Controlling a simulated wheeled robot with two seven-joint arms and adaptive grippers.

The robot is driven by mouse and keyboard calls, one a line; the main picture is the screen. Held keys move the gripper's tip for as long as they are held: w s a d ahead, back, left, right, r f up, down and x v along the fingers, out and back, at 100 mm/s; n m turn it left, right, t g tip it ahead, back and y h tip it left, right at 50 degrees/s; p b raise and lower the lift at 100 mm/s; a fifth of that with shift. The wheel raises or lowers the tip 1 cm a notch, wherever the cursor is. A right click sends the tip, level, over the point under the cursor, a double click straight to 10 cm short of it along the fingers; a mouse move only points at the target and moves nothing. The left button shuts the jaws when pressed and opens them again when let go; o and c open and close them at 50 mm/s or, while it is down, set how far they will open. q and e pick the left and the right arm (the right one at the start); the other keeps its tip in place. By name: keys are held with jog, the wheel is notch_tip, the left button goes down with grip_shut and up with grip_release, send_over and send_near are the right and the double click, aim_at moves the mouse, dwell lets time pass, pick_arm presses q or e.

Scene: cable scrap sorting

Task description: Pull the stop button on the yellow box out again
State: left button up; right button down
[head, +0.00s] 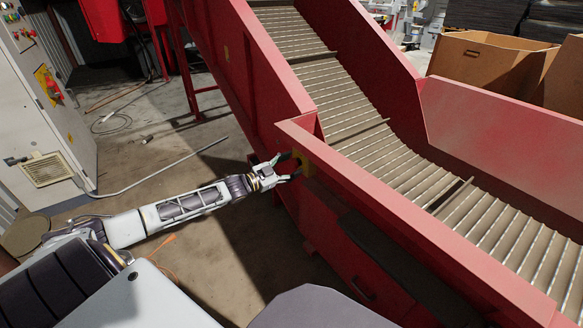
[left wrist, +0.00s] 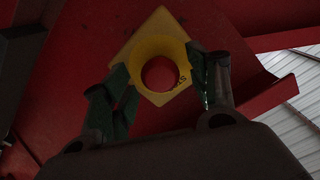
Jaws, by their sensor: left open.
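The yellow box (head: 306,163) is mounted on the red side wall of the conveyor, mostly behind my left gripper in the head view. In the left wrist view the yellow box (left wrist: 143,52) shows a round yellow collar with the red stop button (left wrist: 160,74) in its middle. My left gripper (head: 293,165) is open right in front of the box. In the left wrist view its two green-padded fingers (left wrist: 163,88) stand left and right of the collar, with the button between them. I cannot tell whether they touch it. My right gripper is not in view.
The red conveyor (head: 400,215) with its slatted belt (head: 345,100) fills the right side. A grey cabinet (head: 30,110) with another red button on a yellow plate (head: 48,86) stands at the left. Cardboard boxes (head: 478,64) stand at the back right. Cables lie on the floor.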

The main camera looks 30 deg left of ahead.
pick_arm(q)
jog(key=shift+w+d, duration=0.15)
jog(key=shift+w, duration=0.1)
dwell(0.3)
